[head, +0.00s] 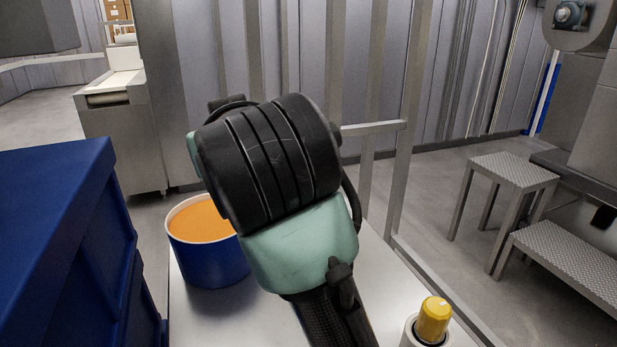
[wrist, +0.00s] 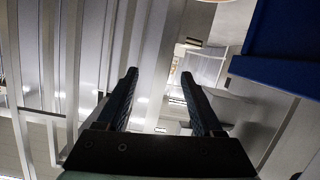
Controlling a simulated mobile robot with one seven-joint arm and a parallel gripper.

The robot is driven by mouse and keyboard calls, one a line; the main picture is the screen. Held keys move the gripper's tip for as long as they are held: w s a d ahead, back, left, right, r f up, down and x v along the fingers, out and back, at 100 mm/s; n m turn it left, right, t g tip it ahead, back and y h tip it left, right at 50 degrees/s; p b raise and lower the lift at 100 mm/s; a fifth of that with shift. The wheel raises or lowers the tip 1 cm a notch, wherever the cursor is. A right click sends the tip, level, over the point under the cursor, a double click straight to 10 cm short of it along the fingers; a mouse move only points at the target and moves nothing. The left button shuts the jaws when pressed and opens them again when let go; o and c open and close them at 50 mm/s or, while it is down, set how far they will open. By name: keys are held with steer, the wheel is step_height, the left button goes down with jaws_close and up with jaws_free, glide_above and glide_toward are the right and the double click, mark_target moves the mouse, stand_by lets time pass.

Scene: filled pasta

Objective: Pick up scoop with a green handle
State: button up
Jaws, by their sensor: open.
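No scoop with a green handle can be made out in either view. My gripper (wrist: 159,78) shows in the wrist view with its two dark fingers apart and nothing between them. In the head view my black and pale green arm fills the middle and hides the gripper and part of the table. A round blue tub (head: 207,264) with orange contents stands on the steel table (head: 240,322), left of my arm and partly covered by it.
Large blue crates (head: 60,230) stand close on the left; a blue block (wrist: 285,45) shows in the wrist view. A yellow-topped item (head: 434,320) stands at the table's front right. Metal posts and a rail (head: 375,128) rise behind. Metal steps (head: 515,172) are at right.

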steer(key=s+d+f+g+h+p, duration=0.3)
steer(key=d+f+g+h+p, duration=0.25)
steer(key=d+g, duration=0.4)
steer(key=shift+m+t+h, duration=0.25)
steer(key=shift+m+t, duration=0.15)
steer(key=shift+t, duration=0.05)
steer(key=b+x, duration=0.1)
steer(key=x, duration=0.1)
steer(key=b+x, duration=0.1)
steer(key=x, duration=0.2)
steer(key=d+b+x, duration=0.1)
steer(key=x, duration=0.2)
steer(key=shift+s+d+f, duration=0.1)
steer(key=shift+s+d, duration=0.05)
steer(key=shift+s, duration=0.05)
steer(key=shift+s+d+b+x, duration=0.1)
steer(key=shift+b+x, duration=0.25)
steer(key=shift+x, duration=1.15)
steer(key=shift+s+d+b+x, duration=0.15)
steer(key=shift+b+x, duration=0.15)
steer(key=shift+x, duration=1.2)
steer(key=shift+f, duration=0.1)
jaws_close()
